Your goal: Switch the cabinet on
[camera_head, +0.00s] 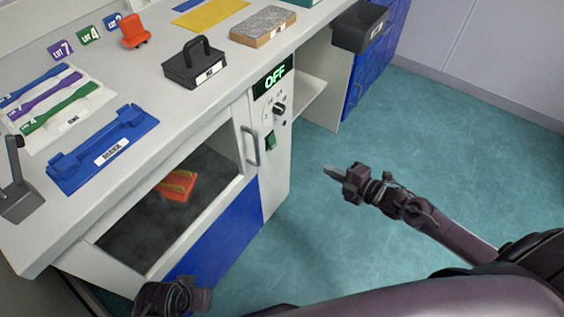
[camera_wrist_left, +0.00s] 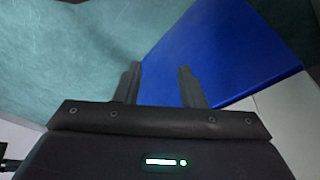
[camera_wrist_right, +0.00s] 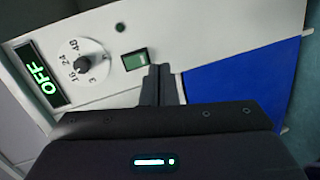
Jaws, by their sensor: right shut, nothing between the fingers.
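The cabinet's panel has a lit display (camera_head: 273,76) reading OFF, a dial knob (camera_head: 279,109) below it and a green rocker switch (camera_head: 271,140) lower down. My right gripper (camera_head: 328,170) is shut and empty, held in front of the panel and apart from it. In the right wrist view the display (camera_wrist_right: 41,76), the knob (camera_wrist_right: 82,65) and the green switch (camera_wrist_right: 135,60) all show, and the shut fingertips (camera_wrist_right: 160,70) lie just beside the switch in the picture. My left gripper (camera_wrist_left: 158,85) is open and empty; its fingers point towards the floor and a blue panel.
The cabinet's window (camera_head: 243,150) has a handle (camera_head: 250,146), and an orange item (camera_head: 176,186) is inside. The worktop holds a blue tray (camera_head: 105,150), coloured specimens, a black-handled weight (camera_head: 194,66) and a grey block (camera_head: 264,27). The floor (camera_head: 440,130) at right is clear.

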